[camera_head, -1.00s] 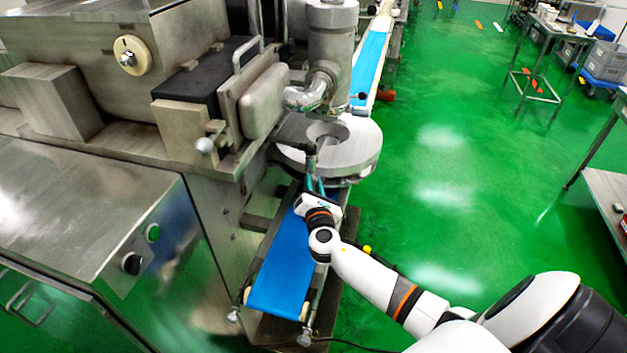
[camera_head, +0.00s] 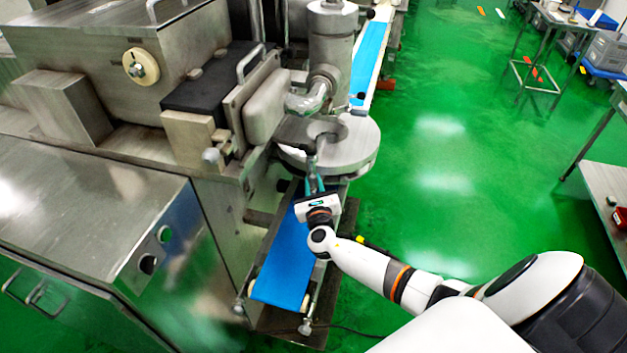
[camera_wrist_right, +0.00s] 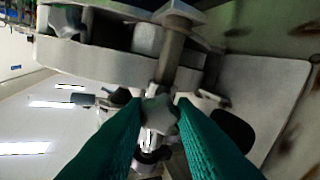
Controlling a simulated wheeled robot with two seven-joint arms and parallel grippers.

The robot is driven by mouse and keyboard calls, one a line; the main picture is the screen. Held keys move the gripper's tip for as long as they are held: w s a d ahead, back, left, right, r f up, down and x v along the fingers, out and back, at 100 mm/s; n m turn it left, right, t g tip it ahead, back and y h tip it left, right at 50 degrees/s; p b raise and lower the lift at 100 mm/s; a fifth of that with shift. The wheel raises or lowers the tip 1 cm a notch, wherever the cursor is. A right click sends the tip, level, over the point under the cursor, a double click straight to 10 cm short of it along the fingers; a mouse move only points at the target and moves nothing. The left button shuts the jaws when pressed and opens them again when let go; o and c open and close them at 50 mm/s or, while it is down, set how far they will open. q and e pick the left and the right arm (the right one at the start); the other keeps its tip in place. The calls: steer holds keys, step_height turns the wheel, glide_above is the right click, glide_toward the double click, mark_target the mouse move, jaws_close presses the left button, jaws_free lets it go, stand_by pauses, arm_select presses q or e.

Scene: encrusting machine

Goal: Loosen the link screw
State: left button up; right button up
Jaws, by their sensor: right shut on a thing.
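The encrusting machine's round steel head (camera_head: 345,150) stands above the blue belt, at the middle of the head view. My right gripper (camera_head: 314,180) reaches up to its underside from the front. In the right wrist view my green fingers (camera_wrist_right: 160,108) are shut on a small grey lobed knob, which looks like the link screw (camera_wrist_right: 160,115). A metal post (camera_wrist_right: 174,50) rises just behind the knob. In the head view the screw is too small and hidden to make out. My left gripper is out of view.
The blue conveyor belt (camera_head: 285,262) runs below my right gripper. The machine's steel body (camera_head: 90,185) fills the left. Green floor (camera_head: 450,180) is clear to the right, with a metal table (camera_head: 610,190) at the far right edge.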

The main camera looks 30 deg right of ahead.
steer(key=shift+f+n, duration=0.1)
steer(key=shift+n, duration=0.4)
steer(key=o, duration=1)
steer(key=b+v, duration=0.1)
steer(key=v, duration=1.1)
